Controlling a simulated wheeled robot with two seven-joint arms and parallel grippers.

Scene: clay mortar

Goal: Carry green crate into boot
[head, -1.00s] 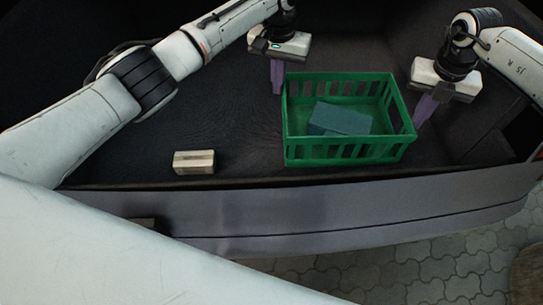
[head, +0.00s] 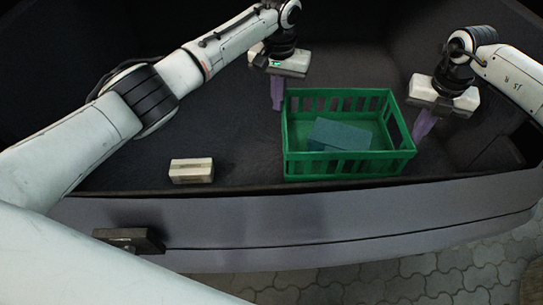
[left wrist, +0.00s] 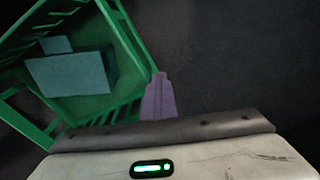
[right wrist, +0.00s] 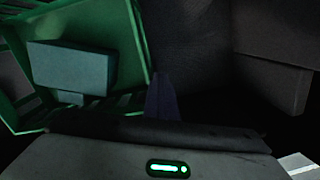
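The green crate (head: 348,166) sits upright inside the car boot (head: 232,125), near its front sill. A blue-green block (head: 340,134) lies in the crate. My left gripper (head: 277,108) points down just outside the crate's left end. Its purple fingers look closed together, with nothing visible between them, beside the crate wall in the left wrist view (left wrist: 158,97). My right gripper (head: 417,138) points down outside the right end, its fingers also together in the right wrist view (right wrist: 160,97). I cannot tell whether either touches the wall.
A small pale box (head: 191,171) lies on the boot floor left of the crate. Dark floor is free between box and crate. Paving (head: 420,275) shows outside.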

